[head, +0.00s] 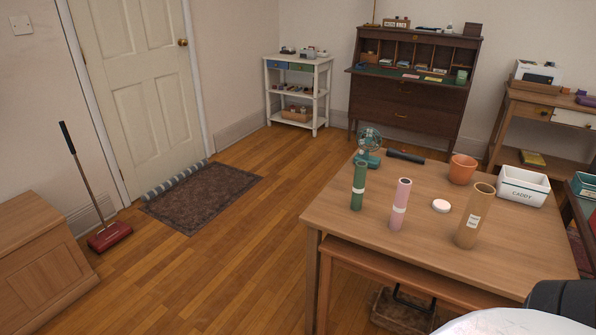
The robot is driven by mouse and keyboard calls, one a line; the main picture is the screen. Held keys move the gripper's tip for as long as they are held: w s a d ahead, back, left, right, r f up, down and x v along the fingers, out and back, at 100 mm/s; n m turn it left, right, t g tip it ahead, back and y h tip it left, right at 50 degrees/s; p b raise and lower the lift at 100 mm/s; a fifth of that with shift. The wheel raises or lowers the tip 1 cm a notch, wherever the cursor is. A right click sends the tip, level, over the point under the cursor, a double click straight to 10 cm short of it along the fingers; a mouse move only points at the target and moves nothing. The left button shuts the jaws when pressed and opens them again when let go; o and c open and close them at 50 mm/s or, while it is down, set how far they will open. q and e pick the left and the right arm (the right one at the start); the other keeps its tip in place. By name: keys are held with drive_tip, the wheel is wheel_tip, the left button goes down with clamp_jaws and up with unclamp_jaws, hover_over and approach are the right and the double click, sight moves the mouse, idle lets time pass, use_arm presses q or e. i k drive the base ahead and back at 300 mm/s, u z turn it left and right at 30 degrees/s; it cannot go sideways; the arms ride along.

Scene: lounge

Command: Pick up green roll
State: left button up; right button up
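The green roll (358,186) stands upright on the wooden table (450,258), near its left side. A wider tan roll (475,215) with a white label stands further right. Neither of my grippers shows in the head view.
A terracotta pot (462,169), a white caddy (523,186) and a small pink-white disc (441,206) are further right. A bench (390,272) is under the table's front.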

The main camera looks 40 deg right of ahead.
sight(360, 166)
drive_tip(key=z, duration=0.1)
drive_tip(key=i, duration=0.85)
drive_tip(key=z, duration=0.9)
drive_tip(key=i, duration=0.4)
drive_tip(key=z, duration=0.4)
